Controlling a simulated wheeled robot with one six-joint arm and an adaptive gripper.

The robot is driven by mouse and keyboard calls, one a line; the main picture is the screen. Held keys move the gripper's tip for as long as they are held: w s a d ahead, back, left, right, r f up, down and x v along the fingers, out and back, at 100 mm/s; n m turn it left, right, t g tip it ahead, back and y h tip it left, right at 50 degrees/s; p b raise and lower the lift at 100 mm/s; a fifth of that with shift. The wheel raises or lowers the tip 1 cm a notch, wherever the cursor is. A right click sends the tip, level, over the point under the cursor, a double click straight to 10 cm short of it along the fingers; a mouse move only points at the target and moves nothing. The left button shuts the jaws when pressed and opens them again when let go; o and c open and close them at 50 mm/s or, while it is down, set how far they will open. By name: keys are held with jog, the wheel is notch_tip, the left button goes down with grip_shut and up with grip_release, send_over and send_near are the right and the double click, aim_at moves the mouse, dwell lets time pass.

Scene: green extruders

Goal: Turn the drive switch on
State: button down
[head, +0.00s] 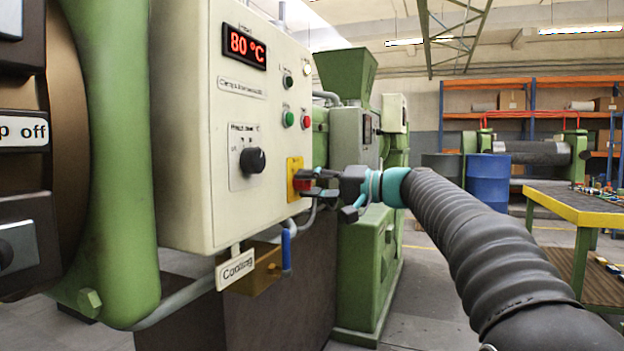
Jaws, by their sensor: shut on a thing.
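The cream control box (205,120) carries a yellow plate (293,164) with a red rotary switch (297,184) at its lower right; I take this for the drive switch. My gripper (306,182) reaches in from the right, with its dark fingers shut on the red switch handle. The fingers cover part of the handle, so its exact angle is hard to tell. Any lettering on the plate is too small to read.
The box also has a display (244,47) reading 80 °C, a black knob (253,160), a green button (288,118) and a red button (306,122). A blue-handled valve (287,248) and a "Cooling" tag (236,268) hang below. Open floor lies right of the machine.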

jog(key=shift+m, duration=0.6)
jog(key=shift+m+p, duration=0.3)
jog(key=c, duration=0.8)
grip_release()
jog(key=shift+a, duration=0.1)
jog(key=v, duration=1.2)
jog(key=shift+w, duration=0.1)
